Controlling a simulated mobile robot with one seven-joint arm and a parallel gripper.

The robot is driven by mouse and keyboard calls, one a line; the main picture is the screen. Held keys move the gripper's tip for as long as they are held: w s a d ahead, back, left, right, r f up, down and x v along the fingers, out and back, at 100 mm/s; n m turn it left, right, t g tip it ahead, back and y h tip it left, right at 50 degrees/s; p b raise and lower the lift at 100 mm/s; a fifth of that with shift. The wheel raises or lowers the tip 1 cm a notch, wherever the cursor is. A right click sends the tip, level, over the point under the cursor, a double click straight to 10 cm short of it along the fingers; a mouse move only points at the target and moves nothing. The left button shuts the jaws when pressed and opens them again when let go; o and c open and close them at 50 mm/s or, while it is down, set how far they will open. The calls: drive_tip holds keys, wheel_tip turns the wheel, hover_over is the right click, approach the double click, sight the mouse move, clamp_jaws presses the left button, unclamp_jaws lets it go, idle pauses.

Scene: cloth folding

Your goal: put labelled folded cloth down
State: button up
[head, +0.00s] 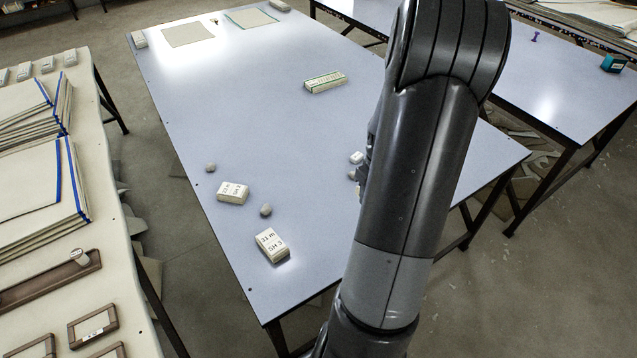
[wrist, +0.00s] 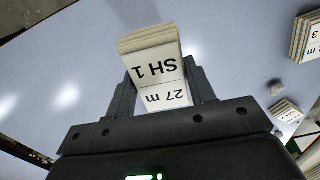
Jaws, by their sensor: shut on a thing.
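My gripper (wrist: 161,75) is shut on a folded cream cloth (wrist: 152,60) in the wrist view. Its label reads "SH 1" and "27 m", upside down in that view. One finger presses each side of it. The blue-grey table top (wrist: 75,75) shows behind it; I cannot tell whether the cloth touches it. Two other labelled folded cloths lie on the table (head: 290,150): one marked "31 m SH 3" (head: 272,246) near the front, and one (head: 233,193) farther left.
Small grey stones (head: 210,167) (head: 265,210) lie near those cloths. A long green-edged bundle (head: 325,82) lies farther back, with flat cloths (head: 189,35) (head: 250,17) at the far end. The table's middle-left is clear. A side table (head: 110,180) with stacked cloths stands left.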

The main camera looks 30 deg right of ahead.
drive_tip(key=w+a, duration=0.1)
drive_tip(key=w, duration=1.2)
hover_over(277, 177)
drive_tip(key=shift+n, duration=0.4)
wheel_tip(277, 177, down, 7)
drive_tip(key=shift+s+d+r, duration=0.1)
drive_tip(key=shift+r, duration=0.1)
drive_tip(key=shift+f, duration=2.05)
drive_tip(key=shift+f, duration=0.15)
drive_tip(key=o, duration=1)
drive_tip(key=shift+c, duration=0.2)
